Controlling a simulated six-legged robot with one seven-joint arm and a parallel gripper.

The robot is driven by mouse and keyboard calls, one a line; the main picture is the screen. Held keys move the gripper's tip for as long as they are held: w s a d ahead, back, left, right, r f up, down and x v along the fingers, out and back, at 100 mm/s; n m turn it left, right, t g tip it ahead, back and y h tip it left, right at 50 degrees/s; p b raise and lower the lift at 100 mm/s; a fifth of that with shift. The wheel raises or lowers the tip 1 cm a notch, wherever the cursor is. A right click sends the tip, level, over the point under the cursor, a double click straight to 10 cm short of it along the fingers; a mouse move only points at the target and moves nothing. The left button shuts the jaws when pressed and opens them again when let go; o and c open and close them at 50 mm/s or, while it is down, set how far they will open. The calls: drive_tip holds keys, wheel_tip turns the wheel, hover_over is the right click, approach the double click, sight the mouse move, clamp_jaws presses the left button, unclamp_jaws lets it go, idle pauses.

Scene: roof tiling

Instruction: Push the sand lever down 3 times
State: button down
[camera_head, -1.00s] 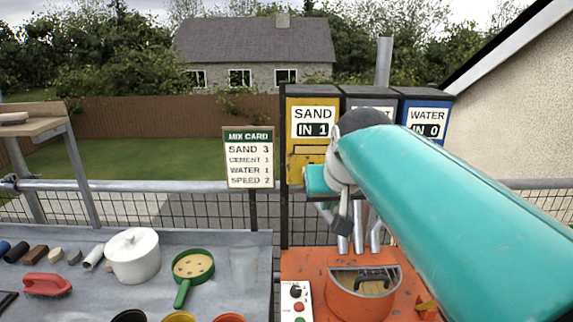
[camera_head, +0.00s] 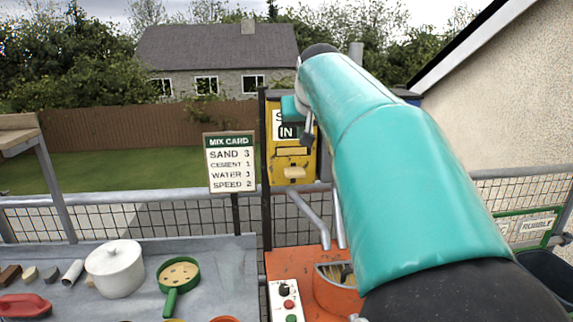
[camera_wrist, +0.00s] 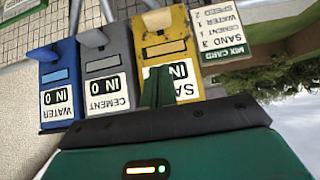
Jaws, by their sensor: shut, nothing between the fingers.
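The yellow sand dispenser (camera_head: 279,146) stands behind the orange mixer, partly hidden by my arm. Its tan lever (camera_head: 294,173) sticks out low on its front, and its counter digit is hidden. In the wrist view, turned upside down, the sand dispenser (camera_wrist: 168,47) shows its lever (camera_wrist: 157,19). My gripper (camera_wrist: 158,86) is shut and empty. Its green fingers overlap the sand label and look apart from the lever, on the label side.
The grey cement dispenser (camera_wrist: 106,65) and blue water dispenser (camera_wrist: 60,75) both read IN 0. The mix card (camera_head: 231,165) lists sand 3. The orange mixer (camera_head: 330,292) stands below. A white pot (camera_head: 115,268) and green sieve (camera_head: 179,273) lie on the left bench.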

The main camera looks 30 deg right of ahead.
hover_over(297, 177)
wheel_tip(297, 177, down, 7)
drive_tip(key=shift+f, duration=2.05)
drive_tip(key=shift+f, duration=1.95)
